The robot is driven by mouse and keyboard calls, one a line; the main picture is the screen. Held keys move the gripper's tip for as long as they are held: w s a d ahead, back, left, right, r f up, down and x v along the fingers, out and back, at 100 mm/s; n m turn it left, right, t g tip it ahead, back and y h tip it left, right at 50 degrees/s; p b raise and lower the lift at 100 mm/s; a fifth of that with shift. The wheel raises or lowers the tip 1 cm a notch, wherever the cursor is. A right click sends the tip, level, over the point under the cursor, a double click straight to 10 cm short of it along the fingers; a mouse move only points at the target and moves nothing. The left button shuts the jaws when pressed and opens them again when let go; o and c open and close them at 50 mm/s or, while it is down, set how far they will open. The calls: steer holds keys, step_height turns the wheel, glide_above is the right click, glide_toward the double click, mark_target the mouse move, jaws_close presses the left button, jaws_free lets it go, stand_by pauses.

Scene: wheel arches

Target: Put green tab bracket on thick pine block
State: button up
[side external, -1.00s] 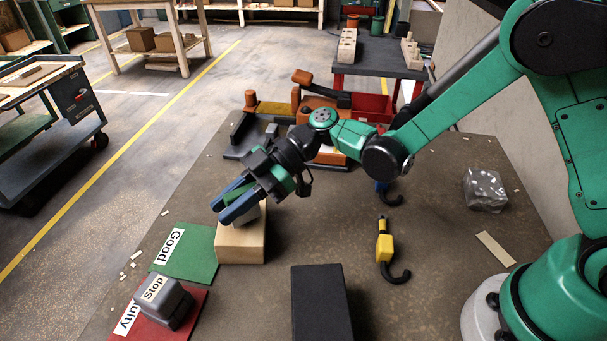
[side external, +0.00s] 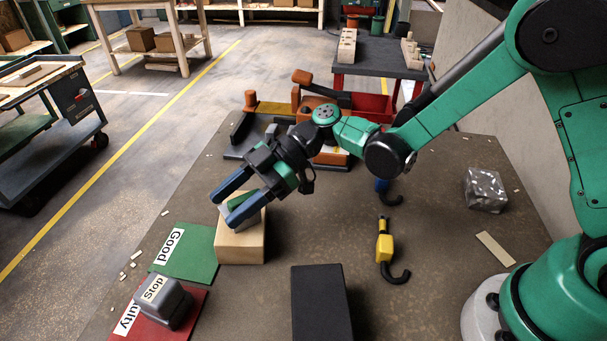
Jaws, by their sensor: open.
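The thick pine block (side external: 240,248) stands on the table beside the green mat. The green tab bracket (side external: 241,203) is on top of the block, its green tab showing between my blue fingers and a grey part below. My gripper (side external: 222,210) is open just above the block, one finger on each side of the bracket. The fingers partly hide the bracket, and I cannot tell whether they touch it.
A green "Good" mat (side external: 186,251) lies left of the block. A grey block (side external: 165,302) sits on the red mat (side external: 196,310). A black box (side external: 321,303), a yellow hook tool (side external: 384,248) and a clear-wrapped package (side external: 485,189) stand to the right.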

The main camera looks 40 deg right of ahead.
steer(key=s+d+r+m+t+h, duration=0.2)
steer(key=d+m+h, duration=0.4)
steer(key=d+m, duration=0.3)
steer(key=s+d+r+m+t+h, duration=0.2)
steer(key=s+d+m+t+h, duration=0.3)
steer(key=d, duration=0.7)
steer(key=m+h, duration=0.2)
steer(key=m, duration=0.2)
steer(key=shift+s+d+r, duration=0.15)
steer(key=shift+d+r, duration=0.25)
